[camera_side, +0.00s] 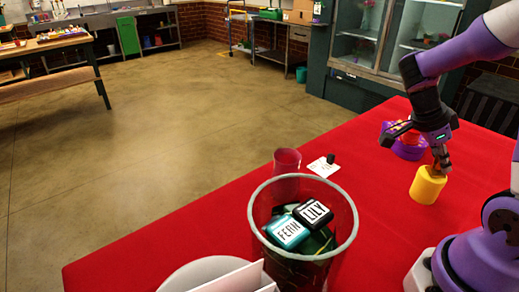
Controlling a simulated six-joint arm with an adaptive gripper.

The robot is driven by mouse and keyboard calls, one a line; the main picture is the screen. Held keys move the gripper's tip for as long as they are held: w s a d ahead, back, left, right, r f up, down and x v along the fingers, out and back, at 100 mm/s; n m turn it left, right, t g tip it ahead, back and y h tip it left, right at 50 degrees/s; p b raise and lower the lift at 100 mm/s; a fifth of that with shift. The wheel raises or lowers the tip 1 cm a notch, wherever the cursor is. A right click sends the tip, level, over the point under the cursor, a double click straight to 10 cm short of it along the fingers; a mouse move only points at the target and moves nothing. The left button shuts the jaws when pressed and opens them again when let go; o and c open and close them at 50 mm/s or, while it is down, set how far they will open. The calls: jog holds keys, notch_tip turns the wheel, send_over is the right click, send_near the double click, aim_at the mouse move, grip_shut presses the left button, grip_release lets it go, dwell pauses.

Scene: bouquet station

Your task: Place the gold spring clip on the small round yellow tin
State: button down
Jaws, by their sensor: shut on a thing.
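The small round yellow tin (426,188) stands upright on the red tabletop at the right. My gripper (439,165) points down over the top of the tin, its fingertips at the tin's far-right rim. It is shut on a small brownish-gold piece, the gold spring clip (436,172), which is mostly hidden by the fingers. The clip's lower end is at the tin's top; I cannot tell whether it touches.
A purple holder (408,149) with red items stands close behind the tin. A clear bin (349,228) holds packets marked FERN and LILY. A reddish cup (286,178), a white card (323,168) with a black object, and a white plate (200,271) are further left. Red cloth between is clear.

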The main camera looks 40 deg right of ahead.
jog(key=shift+f, duration=0.15)
jog(key=c, duration=0.8)
grip_release()
jog(key=w+a+r+n+t, duration=0.6)
jog(key=a+r+n, duration=0.25)
jog(key=n, duration=0.35)
jog(key=a+n+t+y, duration=0.4)
jog(key=a+n, duration=0.8)
jog(key=n, duration=0.2)
jog(key=shift+w+r+n+y, duration=0.15)
jog(key=shift+r+n+y, duration=0.15)
jog(key=shift+y, duration=0.1)
